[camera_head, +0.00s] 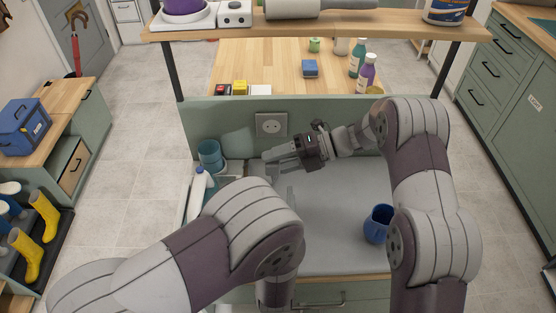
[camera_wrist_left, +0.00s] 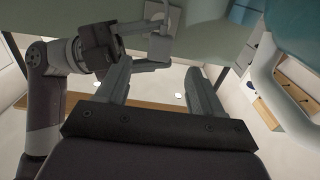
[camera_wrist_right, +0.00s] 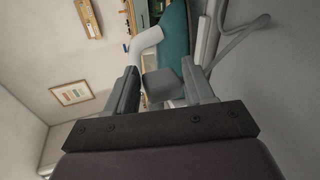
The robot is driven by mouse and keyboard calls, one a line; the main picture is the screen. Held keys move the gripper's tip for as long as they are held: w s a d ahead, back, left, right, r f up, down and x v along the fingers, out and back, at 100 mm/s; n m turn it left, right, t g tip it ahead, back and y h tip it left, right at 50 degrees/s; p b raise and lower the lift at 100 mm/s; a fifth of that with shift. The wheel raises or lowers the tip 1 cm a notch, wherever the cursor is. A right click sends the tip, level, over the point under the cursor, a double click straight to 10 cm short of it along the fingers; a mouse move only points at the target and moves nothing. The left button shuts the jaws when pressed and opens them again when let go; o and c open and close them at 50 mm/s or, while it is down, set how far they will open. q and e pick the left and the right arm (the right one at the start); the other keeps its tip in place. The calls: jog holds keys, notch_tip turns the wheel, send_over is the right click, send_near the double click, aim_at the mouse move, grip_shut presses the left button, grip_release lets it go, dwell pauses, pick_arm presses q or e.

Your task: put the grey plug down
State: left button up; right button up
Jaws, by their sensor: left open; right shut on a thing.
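My right gripper (camera_head: 275,158) is shut on the grey plug, a small block (camera_wrist_right: 162,85) between its fingers in the right wrist view. In the head view the fingers mostly hide the plug. They point left over the grey worktop (camera_head: 335,215), in front of and below the wall socket (camera_head: 271,125). The right gripper also shows in the left wrist view (camera_wrist_left: 145,55), at the upper left. My left gripper (camera_wrist_left: 158,75) is open, with nothing seen between its fingers. In the head view the left arm hides much of that gripper.
A dark blue mug (camera_head: 378,223) stands at the right of the worktop. A green back panel (camera_head: 340,117) rises behind. The middle right of the worktop is bare.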

aim_at(272, 172)
pick_arm(q)
jog(key=shift+s+a+f, duration=0.1)
jog(key=shift+s, duration=0.6)
jog(key=w, duration=0.8)
jog(key=shift+w, duration=0.15)
pick_arm(e)
jog(key=shift+w+d+r, duration=0.1)
jog(key=shift+w+d, duration=0.05)
jog(key=shift+d, duration=0.25)
pick_arm(q)
jog(key=shift+s+a+f, duration=0.15)
jog(key=shift+s+f, duration=0.05)
pick_arm(e)
jog(key=v, duration=0.9)
jog(key=shift+d+r, duration=0.2)
jog(key=shift+d, duration=0.15)
grip_shut()
pick_arm(q)
jog(key=shift+w+r, duration=0.1)
jog(key=shift+r, duration=0.05)
pick_arm(e)
jog(key=shift+d+r, duration=0.2)
jog(key=shift+d, duration=0.5)
